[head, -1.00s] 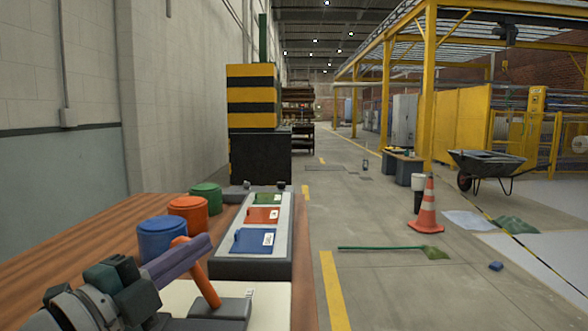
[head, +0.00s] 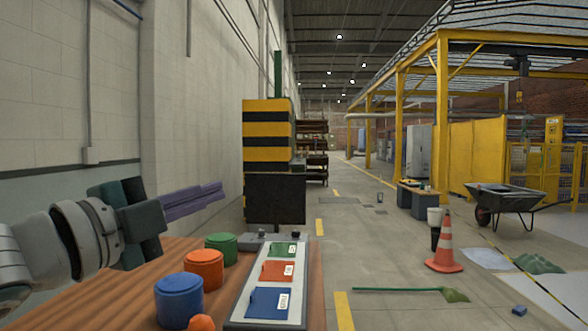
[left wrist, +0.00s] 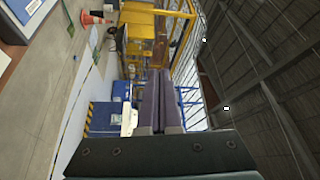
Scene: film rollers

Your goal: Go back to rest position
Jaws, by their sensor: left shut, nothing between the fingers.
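My left gripper (head: 192,203) is raised at the left of the head view, above and left of the wooden table. Its purple fingers lie together with nothing between them, and they point to the right. The fingers also show together in the left wrist view (left wrist: 158,100), against the hall and its roof. My right gripper is in neither view.
The wooden table (head: 112,292) holds a blue (head: 179,300), an orange (head: 203,269) and a green container (head: 221,248). A panel (head: 240,310) with coloured plates lies beside them. A traffic cone (head: 445,245) and a wheelbarrow (head: 505,200) stand on the floor at right.

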